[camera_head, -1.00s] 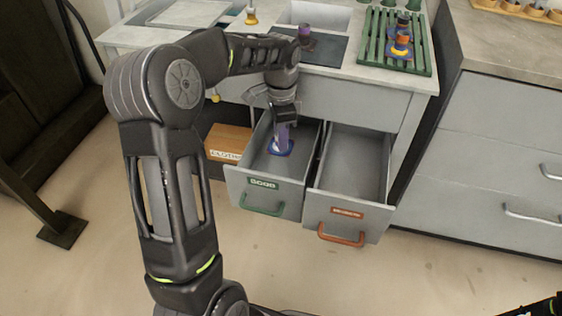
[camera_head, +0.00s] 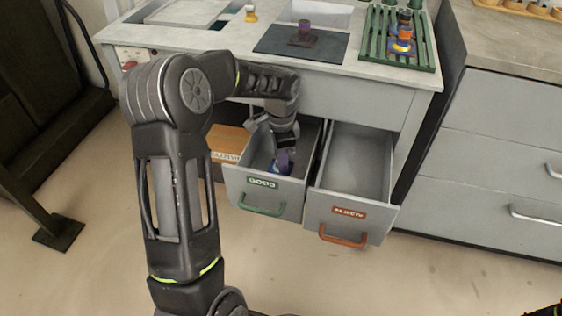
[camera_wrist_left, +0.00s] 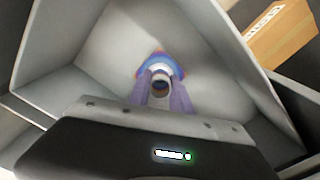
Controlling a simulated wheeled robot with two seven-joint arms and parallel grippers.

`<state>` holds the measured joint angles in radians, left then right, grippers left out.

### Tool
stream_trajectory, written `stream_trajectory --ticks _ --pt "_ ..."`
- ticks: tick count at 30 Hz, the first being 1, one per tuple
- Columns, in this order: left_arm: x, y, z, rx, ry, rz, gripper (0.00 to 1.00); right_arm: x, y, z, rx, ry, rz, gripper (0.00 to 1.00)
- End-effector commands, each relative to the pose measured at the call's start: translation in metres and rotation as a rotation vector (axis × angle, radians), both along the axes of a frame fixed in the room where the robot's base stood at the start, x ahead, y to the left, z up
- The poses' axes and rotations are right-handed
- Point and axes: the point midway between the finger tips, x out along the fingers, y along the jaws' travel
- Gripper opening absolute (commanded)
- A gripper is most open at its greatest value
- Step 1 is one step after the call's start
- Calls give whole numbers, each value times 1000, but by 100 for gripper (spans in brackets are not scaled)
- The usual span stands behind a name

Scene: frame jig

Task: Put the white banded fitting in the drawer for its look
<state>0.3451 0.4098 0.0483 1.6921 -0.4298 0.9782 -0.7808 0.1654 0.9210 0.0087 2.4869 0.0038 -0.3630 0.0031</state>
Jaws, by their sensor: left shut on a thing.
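My left gripper (camera_head: 281,163) is down inside the left drawer (camera_head: 264,197), which is pulled open and has a green handle and a label reading GOOD. It is shut on a fitting (camera_wrist_left: 160,72) with a blue and orange flange and a pale collar around a dark bore. The flange is close to the drawer floor; I cannot tell whether it touches. The fingers hide most of the fitting's body. The right drawer (camera_head: 350,206), with an orange handle and a label that seems to read REJECT, is open and empty.
On the bench, a purple-topped fitting (camera_head: 304,34) stands on a dark mat (camera_head: 275,40). A green slatted rack (camera_head: 377,45) holds more fittings. A small yellow-based piece (camera_head: 250,14) stands at the back. A cardboard box (camera_head: 228,142) is left of the drawers.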

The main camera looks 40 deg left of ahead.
Motion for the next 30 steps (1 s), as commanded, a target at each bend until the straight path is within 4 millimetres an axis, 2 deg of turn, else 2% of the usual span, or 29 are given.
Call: stream_trajectory --ticks 12,13,18,21,30 --pt "0 0 -5 0 -1 0 0 1 -1 -2 0 -2 -2 36" --pt "0 0 -5 0 -1 0 26 1 -1 -1 -1 -1 -2 36" --pt "0 0 -5 0 -1 0 40 1 0 -1 -1 -1 -2 36" --pt "0 0 -5 0 -1 0 47 1 0 -1 0 -2 -2 36" --pt "0 0 -2 1 -2 0 47 1 0 0 0 -1 0 36"
